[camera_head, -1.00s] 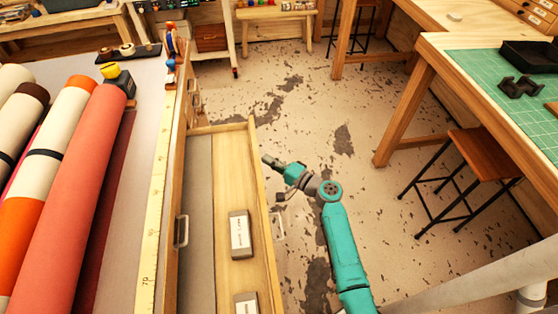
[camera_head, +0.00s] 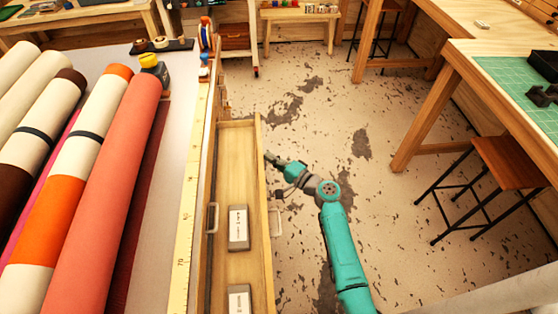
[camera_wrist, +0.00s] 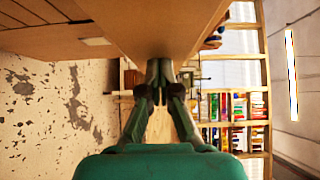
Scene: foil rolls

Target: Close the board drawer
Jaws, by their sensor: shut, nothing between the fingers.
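The board drawer (camera_head: 265,220) is partly pulled out from the cutting bench (camera_head: 150,190). Its front faces right, with a metal handle (camera_head: 278,222) on it. Two grey blocks with white labels (camera_head: 238,229) lie inside. My gripper (camera_head: 268,155) is shut and empty, beside the outer face of the drawer front near its far end. In the wrist view, my gripper (camera_wrist: 160,66) has its fingertips close against a wooden panel (camera_wrist: 160,25); I cannot tell whether they touch it.
Fabric-like rolls (camera_head: 110,190) lie on the bench, with a ruler strip (camera_head: 185,220) along its edge. A wooden stool (camera_head: 512,162) stands under the table with a green mat (camera_head: 510,75) at right. The floor between (camera_head: 380,235) is clear.

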